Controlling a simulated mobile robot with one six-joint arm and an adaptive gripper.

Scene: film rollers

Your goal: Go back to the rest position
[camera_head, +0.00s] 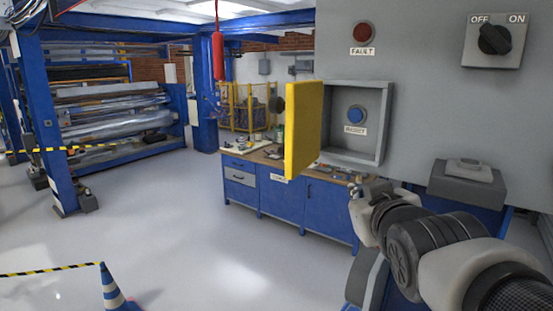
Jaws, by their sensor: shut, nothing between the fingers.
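My arm reaches in from the lower right of the head view, and my gripper (366,197) is at its far end. It is shut and empty, seen mostly from behind, so its fingertips are hard to make out. It appears below the open recessed box (384,125) on the grey cabinet, apart from the blue RESET button (356,113) inside. The yellow door (303,130) of the box stands open to the left.
The grey cabinet (425,95) carries a red FAULT lamp (363,32) and an OFF/ON switch (494,40), pointer direction unclear. A blue workbench (280,195) stands behind. A striped cone (113,290) and barrier tape are at lower left. The floor between is clear.

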